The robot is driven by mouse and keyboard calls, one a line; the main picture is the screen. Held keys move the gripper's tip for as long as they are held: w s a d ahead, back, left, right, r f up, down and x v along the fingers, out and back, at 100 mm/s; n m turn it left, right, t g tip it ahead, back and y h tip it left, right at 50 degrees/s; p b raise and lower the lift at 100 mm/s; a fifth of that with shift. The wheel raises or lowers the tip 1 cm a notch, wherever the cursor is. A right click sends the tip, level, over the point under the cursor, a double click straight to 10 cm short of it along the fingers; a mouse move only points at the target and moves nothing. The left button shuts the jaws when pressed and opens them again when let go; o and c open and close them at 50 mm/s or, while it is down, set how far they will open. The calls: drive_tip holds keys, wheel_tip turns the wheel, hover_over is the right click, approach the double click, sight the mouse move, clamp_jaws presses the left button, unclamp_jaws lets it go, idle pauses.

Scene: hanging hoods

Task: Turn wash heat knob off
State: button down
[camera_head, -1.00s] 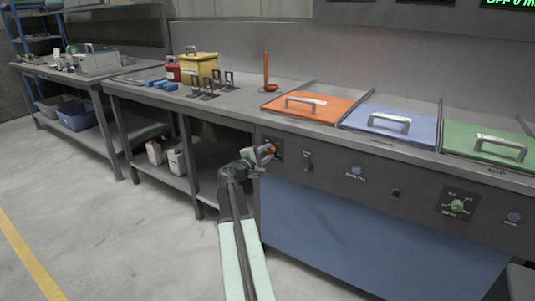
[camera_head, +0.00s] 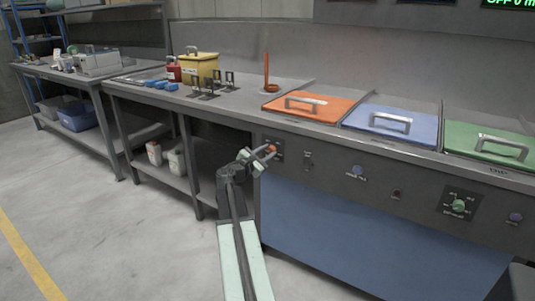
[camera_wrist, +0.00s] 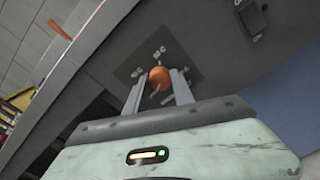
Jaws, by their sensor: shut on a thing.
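An orange knob (camera_head: 272,149) sits on a dark plate at the left end of the grey front panel, below the orange lid. In the wrist view the orange knob (camera_wrist: 159,76) is between the two fingers of my gripper (camera_wrist: 158,88), with pale markings on the plate around it. These markings are too small to read. My gripper (camera_head: 267,153) is at the panel and shut on the orange knob. The knob's pointer direction is hard to tell.
A dark switch (camera_head: 308,158) is just right of the knob. Orange (camera_head: 330,107), blue and green lids lie above.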

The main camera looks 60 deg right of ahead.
drive_tip(key=shift+s+f, duration=0.1)
idle(0.3)
drive_tip(key=c, duration=1.1)
unclamp_jaws()
drive_tip(key=a, duration=0.8)
drive_tip(key=shift+w, duration=0.3)
